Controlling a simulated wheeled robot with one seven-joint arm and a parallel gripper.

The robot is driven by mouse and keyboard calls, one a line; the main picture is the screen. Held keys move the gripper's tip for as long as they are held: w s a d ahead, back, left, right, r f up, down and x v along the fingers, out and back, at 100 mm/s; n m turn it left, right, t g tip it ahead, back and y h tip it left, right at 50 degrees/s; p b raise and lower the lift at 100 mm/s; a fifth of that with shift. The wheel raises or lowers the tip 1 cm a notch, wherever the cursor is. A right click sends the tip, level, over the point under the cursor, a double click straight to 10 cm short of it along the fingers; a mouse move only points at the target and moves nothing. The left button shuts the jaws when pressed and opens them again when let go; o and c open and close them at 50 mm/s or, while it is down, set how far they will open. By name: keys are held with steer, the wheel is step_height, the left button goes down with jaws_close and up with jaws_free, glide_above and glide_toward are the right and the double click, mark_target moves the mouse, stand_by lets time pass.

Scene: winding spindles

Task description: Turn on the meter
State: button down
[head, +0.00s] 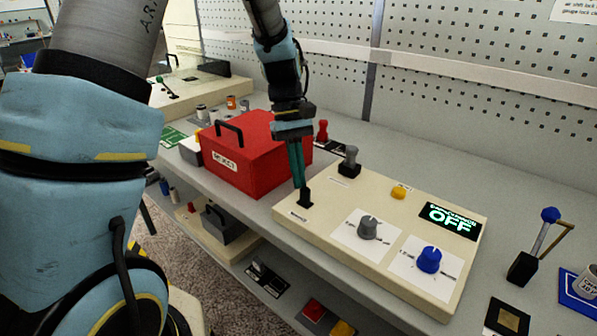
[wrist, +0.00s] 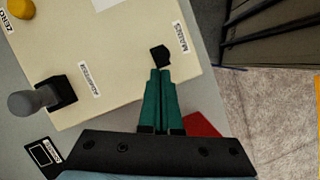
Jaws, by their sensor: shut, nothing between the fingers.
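The meter is a cream panel (head: 345,262) on the bench, and its dark display (head: 449,221) reads OFF in green. A small black switch (head: 305,198) stands at its left end. In the wrist view the black switch (wrist: 160,55) is beside a label that seems to read MAINS (wrist: 181,37). My gripper (head: 299,184) points down with its green fingers shut and empty. Its fingertips (wrist: 160,71) are right at the switch; I cannot tell whether they touch it. The switch's lower part is partly hidden.
The panel also carries a grey knob (head: 368,228), a blue knob (head: 429,260), a yellow button (head: 399,192) and a grey-topped lever (head: 349,160). A red box (head: 258,150) labelled REJECT stands close left of my gripper. A perforated wall (head: 480,100) rises behind.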

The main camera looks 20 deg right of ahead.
mark_target(310, 201)
steer(key=shift+s, duration=0.1)
steer(key=s+d, duration=0.1)
steer(key=s, duration=0.2)
steer(key=shift+d, duration=0.35)
steer(key=shift+w, duration=0.1)
steer(key=shift+w+p, duration=0.1)
steer(key=shift+p, duration=0.25)
